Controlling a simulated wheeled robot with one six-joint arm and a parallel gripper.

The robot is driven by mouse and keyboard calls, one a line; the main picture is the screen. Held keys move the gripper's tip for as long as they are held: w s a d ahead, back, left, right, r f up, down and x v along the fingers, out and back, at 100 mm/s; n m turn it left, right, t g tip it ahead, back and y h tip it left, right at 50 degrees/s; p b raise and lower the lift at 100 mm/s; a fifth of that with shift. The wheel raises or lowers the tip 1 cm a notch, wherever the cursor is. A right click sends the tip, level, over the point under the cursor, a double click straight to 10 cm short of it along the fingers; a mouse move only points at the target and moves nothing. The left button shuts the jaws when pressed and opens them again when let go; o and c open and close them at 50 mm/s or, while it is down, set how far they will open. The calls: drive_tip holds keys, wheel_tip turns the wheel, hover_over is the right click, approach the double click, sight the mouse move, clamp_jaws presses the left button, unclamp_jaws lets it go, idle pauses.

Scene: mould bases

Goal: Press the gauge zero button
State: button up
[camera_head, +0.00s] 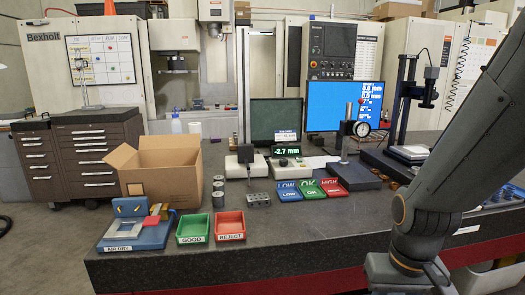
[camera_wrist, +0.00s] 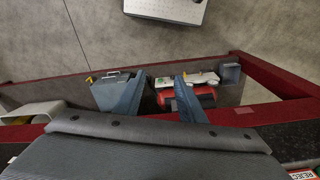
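A digital gauge readout (camera_head: 287,151) showing -2.7 mm in green stands on the dark bench, near the middle of the head view. Its light base (camera_head: 291,167) has small details, but I cannot tell which is the zero button. A height gauge stand (camera_head: 246,164) with a tall column is just left of it. My arm fills the right side of the head view, and my gripper is outside that view. In the wrist view my gripper (camera_wrist: 160,98) shows two blue-grey fingers set apart, with nothing held between them. The gauge is not visible in the wrist view.
LOW, OK and HIGH trays (camera_head: 309,188) lie in front of the gauge. A dial gauge stand (camera_head: 346,150) is to the right. An open cardboard box (camera_head: 160,178), green GOOD bin (camera_head: 194,227) and red REJECT bin (camera_head: 230,225) stand left. The front middle bench (camera_head: 300,235) is clear.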

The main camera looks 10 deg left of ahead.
clamp_jaws()
idle(1.4)
